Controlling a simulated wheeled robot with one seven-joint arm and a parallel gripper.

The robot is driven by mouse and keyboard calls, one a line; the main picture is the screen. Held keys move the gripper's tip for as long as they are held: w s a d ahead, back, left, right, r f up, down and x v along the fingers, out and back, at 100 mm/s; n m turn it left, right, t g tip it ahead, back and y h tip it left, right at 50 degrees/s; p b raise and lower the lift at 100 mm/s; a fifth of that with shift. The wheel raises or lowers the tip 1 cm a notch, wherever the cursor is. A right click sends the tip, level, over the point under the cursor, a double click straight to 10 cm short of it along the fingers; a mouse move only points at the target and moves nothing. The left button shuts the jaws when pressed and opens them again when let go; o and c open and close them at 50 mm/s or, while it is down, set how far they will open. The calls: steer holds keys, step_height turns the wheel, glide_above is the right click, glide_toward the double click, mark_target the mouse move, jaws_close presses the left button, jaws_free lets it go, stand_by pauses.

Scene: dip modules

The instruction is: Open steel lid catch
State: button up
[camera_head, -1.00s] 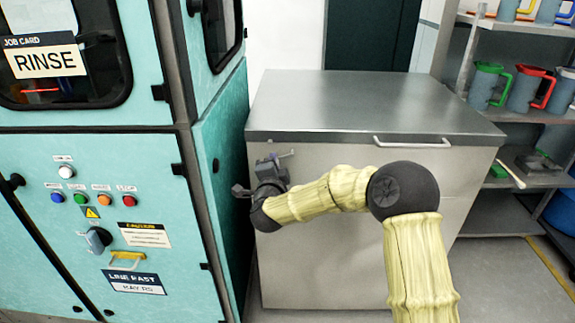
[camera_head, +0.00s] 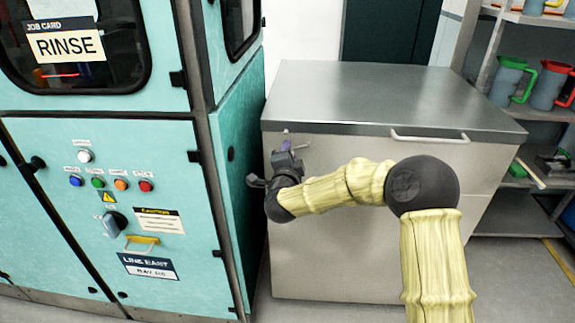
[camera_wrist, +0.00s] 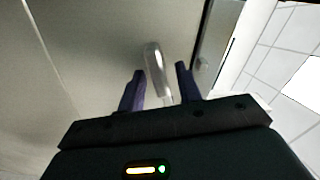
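The steel lid catch (camera_wrist: 155,60) is a small shiny lever in the wrist view, on the front of the steel chest. It lies between the two dark purple fingers of my gripper (camera_wrist: 160,86), with gaps visible on both sides. My gripper is open and holds nothing. In the head view my gripper (camera_head: 287,150) is at the upper left of the chest front, just below the lid edge, and largely hides the catch. The steel lid (camera_head: 385,98) lies flat and closed on the chest (camera_head: 350,245).
A bar handle (camera_head: 430,138) is on the lid's front edge, right of my gripper. A teal rinse machine (camera_head: 90,200) stands close on the left, with a narrow gap to the chest. Shelves with jugs (camera_head: 509,80) stand at the right.

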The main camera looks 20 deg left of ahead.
steer(key=v, duration=1.7)
steer(key=shift+s, duration=0.15)
steer(key=shift+f, duration=0.1)
